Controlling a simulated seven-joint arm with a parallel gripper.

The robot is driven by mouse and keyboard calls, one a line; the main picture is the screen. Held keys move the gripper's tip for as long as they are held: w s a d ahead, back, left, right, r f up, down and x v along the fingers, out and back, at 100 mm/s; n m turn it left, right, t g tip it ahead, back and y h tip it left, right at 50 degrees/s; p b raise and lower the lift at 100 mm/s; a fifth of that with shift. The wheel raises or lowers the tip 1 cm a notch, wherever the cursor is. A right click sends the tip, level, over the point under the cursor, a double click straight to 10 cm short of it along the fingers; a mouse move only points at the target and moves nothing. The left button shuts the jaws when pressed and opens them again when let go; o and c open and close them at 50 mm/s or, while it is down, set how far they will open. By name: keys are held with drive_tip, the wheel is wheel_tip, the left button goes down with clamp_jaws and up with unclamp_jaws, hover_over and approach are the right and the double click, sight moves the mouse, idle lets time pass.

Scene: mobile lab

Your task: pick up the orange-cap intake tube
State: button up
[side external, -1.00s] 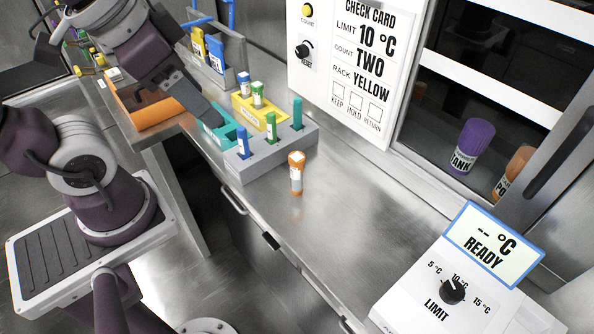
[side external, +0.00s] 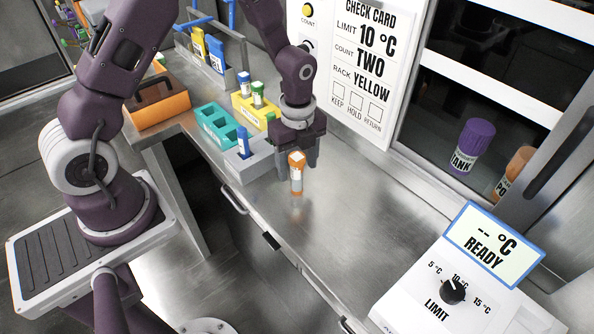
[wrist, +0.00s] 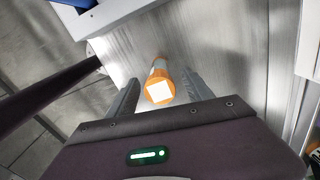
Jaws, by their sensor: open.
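The orange-cap intake tube (side external: 296,174) stands upright on the steel counter, in front of the grey rack. It has a white square on its cap and a pale label. In the wrist view the tube's orange cap (wrist: 159,88) shows between and a little beyond the two fingers. My gripper (side external: 299,172) points down at the tube, open and empty. In the wrist view my gripper (wrist: 158,92) has one finger on each side of the cap, with a gap visible on both sides. Whether the fingers reach down around the tube is hard to tell.
The grey rack (side external: 236,171) with a blue-cap tube stands just behind and left. A teal rack (side external: 217,124) and a yellow rack (side external: 243,108) stand farther back. An orange carrier (side external: 160,108) is at the left. The LIMIT control box (side external: 420,300) is front right. The counter between is clear.

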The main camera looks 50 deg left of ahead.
drive_tip(key=shift+f, duration=0.75)
drive_tip(key=shift+c, duration=0.4)
clamp_jaws()
